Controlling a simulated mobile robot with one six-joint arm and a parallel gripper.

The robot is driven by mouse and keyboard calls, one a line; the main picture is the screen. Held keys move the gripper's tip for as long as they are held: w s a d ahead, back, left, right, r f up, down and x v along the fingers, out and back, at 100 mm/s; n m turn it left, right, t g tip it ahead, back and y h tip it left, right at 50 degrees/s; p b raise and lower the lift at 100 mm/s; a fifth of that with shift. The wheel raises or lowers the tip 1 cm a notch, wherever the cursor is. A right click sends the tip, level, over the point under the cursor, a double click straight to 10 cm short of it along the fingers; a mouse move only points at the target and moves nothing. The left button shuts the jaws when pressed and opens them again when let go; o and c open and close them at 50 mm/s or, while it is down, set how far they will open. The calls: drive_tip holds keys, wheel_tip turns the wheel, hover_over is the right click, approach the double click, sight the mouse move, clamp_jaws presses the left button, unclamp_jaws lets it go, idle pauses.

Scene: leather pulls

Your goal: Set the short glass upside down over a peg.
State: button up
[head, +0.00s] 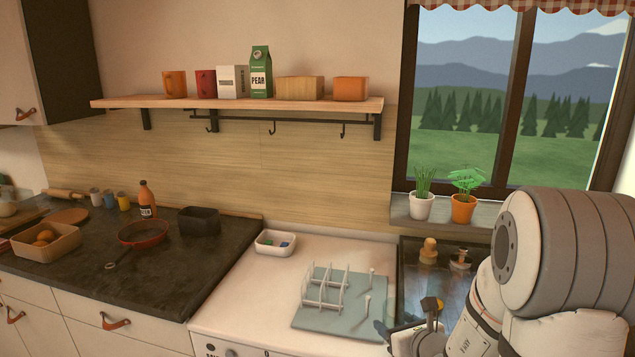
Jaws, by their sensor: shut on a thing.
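My gripper (398,328) is at the lower right, just right of the drying mat. It is shut on what looks like the short glass (382,330), a small, see-through bluish shape at the fingertips. The glass is faint and partly hidden, so I cannot tell which way its mouth faces. Two thin white pegs stand on the right part of the pale blue mat (312,322): a far peg (371,282) and a near peg (366,306). Both pegs are bare and lie up and left of my gripper.
A white dish rack (323,295) stands on the mat's left part. A white tub (275,243) sits behind it. A dark sink area (415,285) with wooden-topped items lies right of the mat. Potted plants stand on the sill (440,222).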

drive_tip(key=s+d, duration=0.1)
drive_tip(key=s, duration=0.1)
drive_tip(key=shift+s+d+r+b, duration=0.3)
drive_tip(key=shift+d+b, duration=0.05)
drive_tip(key=s+d+r+b, duration=0.3)
drive_tip(key=s+d, duration=0.2)
drive_tip(key=s, duration=0.3)
drive_tip(key=s+d+r+b, duration=0.3)
drive_tip(key=s+d, duration=0.2)
drive_tip(key=s, duration=0.3)
drive_tip(key=shift+r+b, duration=0.2)
drive_tip(key=shift+b, duration=0.1)
